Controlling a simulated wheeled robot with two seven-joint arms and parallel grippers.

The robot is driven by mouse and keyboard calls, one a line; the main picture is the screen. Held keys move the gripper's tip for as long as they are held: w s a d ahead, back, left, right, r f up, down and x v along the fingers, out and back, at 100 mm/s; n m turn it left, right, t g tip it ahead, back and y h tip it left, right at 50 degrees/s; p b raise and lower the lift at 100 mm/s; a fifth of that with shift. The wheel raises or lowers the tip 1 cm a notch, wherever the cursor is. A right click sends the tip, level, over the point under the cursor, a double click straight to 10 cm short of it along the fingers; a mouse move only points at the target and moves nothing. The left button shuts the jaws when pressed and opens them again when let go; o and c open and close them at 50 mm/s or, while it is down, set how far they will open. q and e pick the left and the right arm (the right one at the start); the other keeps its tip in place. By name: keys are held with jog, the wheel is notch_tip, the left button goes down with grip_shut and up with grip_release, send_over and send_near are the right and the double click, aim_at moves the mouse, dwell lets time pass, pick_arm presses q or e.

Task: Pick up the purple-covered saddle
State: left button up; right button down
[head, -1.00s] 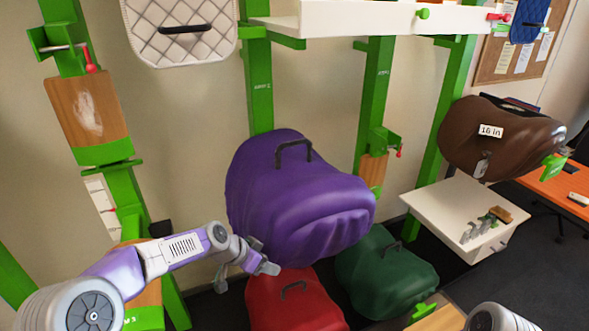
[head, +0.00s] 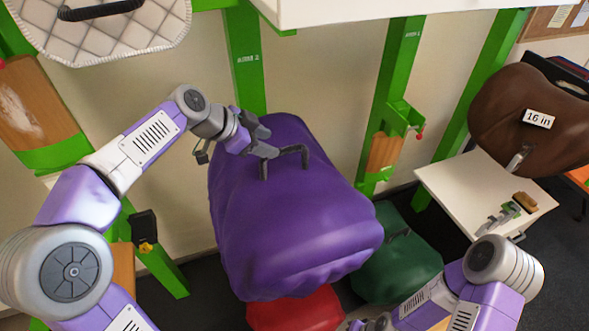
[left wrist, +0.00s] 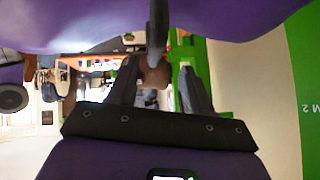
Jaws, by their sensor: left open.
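The purple-covered saddle (head: 290,225) sits in the middle of the head view, with a dark handle (head: 287,158) on its top. My left gripper (head: 268,138) is open at the near left end of that handle. In the left wrist view, the purple cover (left wrist: 75,22) fills the top edge, and the dark handle (left wrist: 157,28) comes down between the spread fingers (left wrist: 160,72). I cannot tell whether the fingers touch it.
A red-covered saddle (head: 296,310) and a green-covered one (head: 400,265) are below the purple one. Green posts (head: 246,65) stand behind, with a white shelf (head: 390,8) above. A brown saddle (head: 530,100) and a white side table (head: 475,190) are at right.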

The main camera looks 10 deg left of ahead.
aim_at(283, 148)
pick_arm(q)
jog(key=shift+w+d+f, duration=0.1)
jog(key=shift+w+d, duration=0.05)
jog(key=shift+w, duration=0.15)
jog(key=shift+s+d+f+p, duration=0.3)
jog(key=shift+s+d, duration=0.15)
jog(key=shift+d+f, duration=0.25)
jog(key=shift+f, duration=0.05)
jog(key=x, duration=0.1)
jog(key=p+x, duration=0.1)
jog(key=x, duration=0.2)
jog(key=shift+w+a+f, duration=0.1)
jog(key=shift+w+a, duration=0.15)
jog(key=shift+w, duration=0.15)
jog(key=shift+d+f, duration=0.15)
jog(key=shift+f, duration=0.05)
pick_arm(e)
jog(key=shift+s+r, duration=0.25)
jog(key=shift+r, duration=0.35)
jog(key=shift+s+r, duration=0.2)
jog(key=shift+r, duration=0.4)
pick_arm(q)
jog(key=shift+c, duration=0.3)
jog(key=shift+w, duration=0.1)
grip_shut()
pick_arm(e)
jog(key=shift+w, duration=0.1)
